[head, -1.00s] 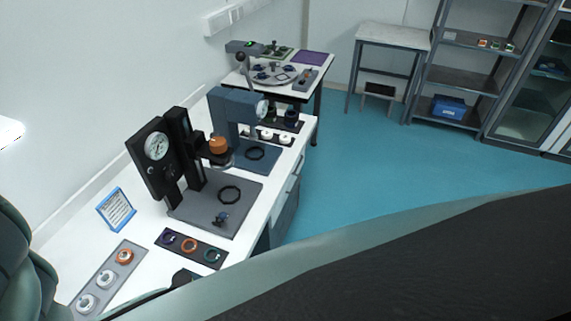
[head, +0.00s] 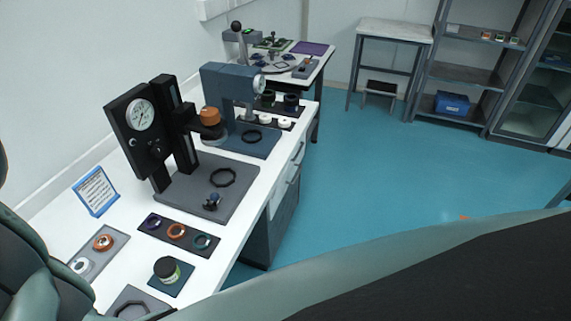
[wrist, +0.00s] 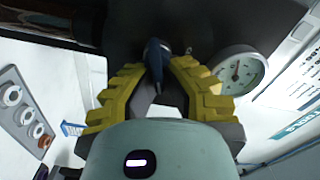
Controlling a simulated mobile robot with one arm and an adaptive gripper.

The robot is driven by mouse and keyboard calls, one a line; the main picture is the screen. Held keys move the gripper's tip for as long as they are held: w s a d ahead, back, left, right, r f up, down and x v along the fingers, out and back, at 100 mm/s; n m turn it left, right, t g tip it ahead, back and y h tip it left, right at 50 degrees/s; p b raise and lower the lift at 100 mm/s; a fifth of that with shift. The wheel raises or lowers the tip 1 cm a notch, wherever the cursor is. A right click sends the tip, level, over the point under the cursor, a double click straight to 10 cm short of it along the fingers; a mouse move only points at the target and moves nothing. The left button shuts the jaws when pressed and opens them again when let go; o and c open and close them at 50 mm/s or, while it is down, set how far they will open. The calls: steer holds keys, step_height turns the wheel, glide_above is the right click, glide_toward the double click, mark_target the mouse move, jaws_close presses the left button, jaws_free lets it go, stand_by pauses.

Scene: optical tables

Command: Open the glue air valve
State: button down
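In the wrist view, the yellow fingers of my gripper (wrist: 157,68) stand on both sides of a dark blue lever (wrist: 154,52), which looks like the valve handle. The fingertips are close to it; I cannot tell whether they press on it. A dark body fills the view behind the lever. A round white gauge (wrist: 240,68) sits just right of the fingers. My gripper is outside the head view.
In the head view, a black gauge stand (head: 140,115) and a blue-grey press (head: 225,85) stand on the white bench. A ring tray (head: 112,246), a blue-framed sign (head: 95,190) and a small jar (head: 167,270) are nearer.

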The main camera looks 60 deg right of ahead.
steer(key=m+b, duration=0.1)
steer(key=f+m+b, duration=0.1)
steer(key=m+b, duration=0.1)
steer(key=shift+d, duration=0.1)
steer(key=shift+r+m+b, duration=0.1)
steer(key=shift+m+b, duration=0.7)
steer(key=shift+b, duration=0.1)
steer(key=c, duration=1.1)
jaws_free()
steer(key=shift+r, duration=0.1)
steer(key=shift+s, duration=0.15)
steer(key=shift+s, duration=0.25)
steer(key=v, duration=1.1)
